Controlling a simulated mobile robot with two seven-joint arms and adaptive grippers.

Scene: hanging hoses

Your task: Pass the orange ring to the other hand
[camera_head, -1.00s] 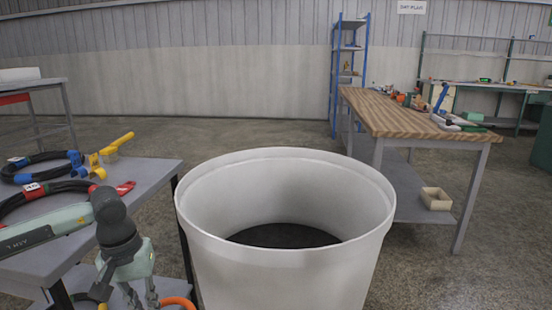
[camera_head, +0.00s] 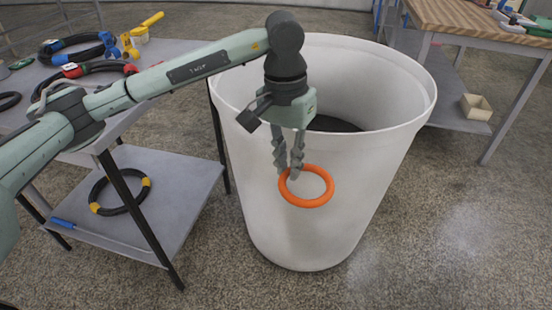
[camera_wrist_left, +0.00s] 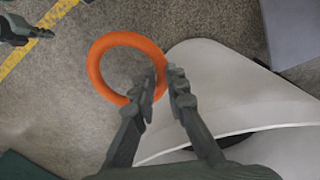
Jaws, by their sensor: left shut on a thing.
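The orange ring (camera_head: 306,203) hangs from the fingertips of my left gripper (camera_head: 290,172), which is shut on the ring's left side and points down. The ring is in front of the large white bin's outer wall and tilted towards the head camera. In the left wrist view, the ring (camera_wrist_left: 125,38) shows nearly whole, with its right side at the fingers (camera_wrist_left: 161,80). What looks like my right gripper (camera_wrist_left: 25,30) shows at the top left of that view, apart from the ring; its finger opening is unclear. The right gripper is outside the head view.
The large white bin (camera_head: 300,240) stands close behind the ring. A grey two-level table (camera_head: 190,185) at left holds black hose coils (camera_head: 75,46) and a yellow tool (camera_head: 150,20). A wooden workbench (camera_head: 470,20) stands at right. The floor at front right is clear.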

